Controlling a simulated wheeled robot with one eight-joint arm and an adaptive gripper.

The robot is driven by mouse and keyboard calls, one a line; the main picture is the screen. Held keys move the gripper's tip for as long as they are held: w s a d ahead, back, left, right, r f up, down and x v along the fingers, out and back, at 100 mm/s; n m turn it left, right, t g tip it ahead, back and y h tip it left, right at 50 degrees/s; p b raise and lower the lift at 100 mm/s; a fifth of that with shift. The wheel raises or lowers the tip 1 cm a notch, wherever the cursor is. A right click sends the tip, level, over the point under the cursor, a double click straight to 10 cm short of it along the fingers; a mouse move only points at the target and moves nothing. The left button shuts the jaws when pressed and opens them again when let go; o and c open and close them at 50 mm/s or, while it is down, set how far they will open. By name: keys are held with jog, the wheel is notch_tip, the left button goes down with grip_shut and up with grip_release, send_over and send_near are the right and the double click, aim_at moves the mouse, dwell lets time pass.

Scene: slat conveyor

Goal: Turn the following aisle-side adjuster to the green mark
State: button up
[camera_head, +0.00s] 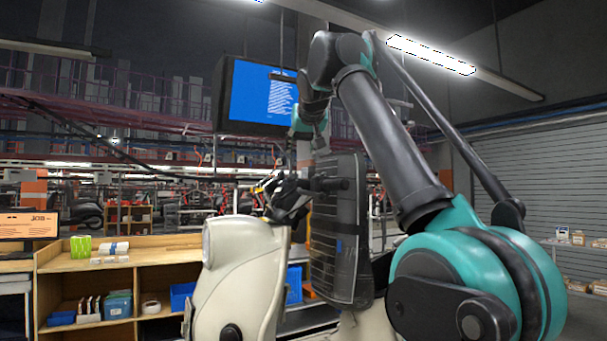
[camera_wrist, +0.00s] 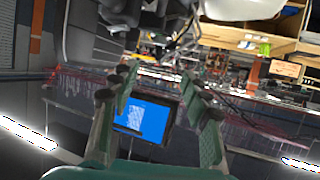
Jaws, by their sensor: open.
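My gripper (camera_head: 310,122) hangs from the end of my raised arm in front of the blue screen in the head view. In the wrist view my gripper (camera_wrist: 157,76) shows two teal fingers spread apart, with nothing between them but the distant background. A cream seat-like body (camera_head: 240,270) stands at the lower middle of the head view, below my gripper and apart from it. It has a dark round part (camera_head: 231,333) low on its side; I cannot tell whether this is the adjuster. No green mark can be made out in either view.
A dark upright panel (camera_head: 338,240) stands beside the cream body, partly behind my arm. A wooden shelf unit (camera_head: 150,260) with small boxes is at the left. The hanging screen (camera_head: 258,92) is behind my gripper and also shows in the wrist view (camera_wrist: 146,118).

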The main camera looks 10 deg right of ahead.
aim_at(290, 179)
jog(key=x, duration=1.7)
jog(key=shift+w+d, duration=0.1)
jog(key=shift+w, duration=0.1)
jog(key=shift+c, duration=0.4)
jog(key=shift+r, duration=0.1)
grip_shut()
jog(key=shift+m+h, duration=0.4)
jog(key=shift+h, duration=0.1)
jog(key=shift+w+a+m+g+h, duration=0.1)
jog(key=shift+a+m+g+h, duration=0.2)
jog(key=shift+m+h, duration=0.8)
jog(key=shift+w+a+m+g+h, duration=0.1)
jog(key=shift+a+m+g+h, duration=0.2)
jog(key=shift+m+h, duration=0.8)
jog(key=shift+a+m+g+h, duration=0.15)
jog(key=shift+m+g+h, duration=0.95)
jog(key=shift+m+h, duration=0.55)
jog(key=shift+m+g+h, duration=0.25)
jog(key=shift+g+h, duration=0.15)
jog(key=shift+h, duration=0.15)
